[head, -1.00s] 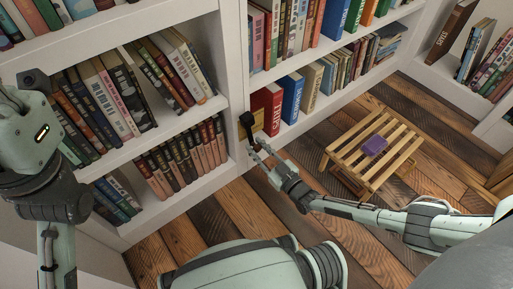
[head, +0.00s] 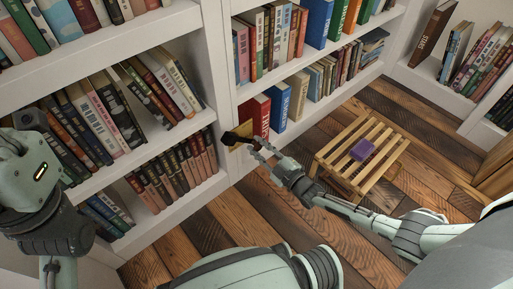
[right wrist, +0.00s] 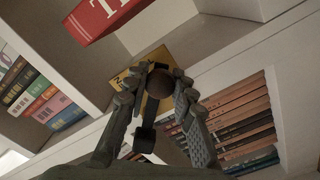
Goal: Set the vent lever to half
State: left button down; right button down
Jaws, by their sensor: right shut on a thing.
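The vent lever is a dark bar (head: 238,136) with a round brown knob, on the front of the white bookcase in the head view. In the right wrist view the knob (right wrist: 160,83) sits between my fingers, and the dark bar (right wrist: 146,135) runs down from it. A yellow plate or panel with dark lettering (right wrist: 122,80) shows behind the lever. My right gripper (head: 259,147) is shut on the lever at its knob, one finger on each side in the right wrist view (right wrist: 160,90). The left arm shows at the left, but its gripper fingers do not show.
White shelves full of books surround the lever, with a red book (head: 256,115) just above it. Plank floor (head: 205,230) is open below.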

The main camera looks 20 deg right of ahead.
jog(key=shift+d, duration=0.15)
jog(key=c, duration=1.2)
grip_release()
jog(key=v, duration=1.2)
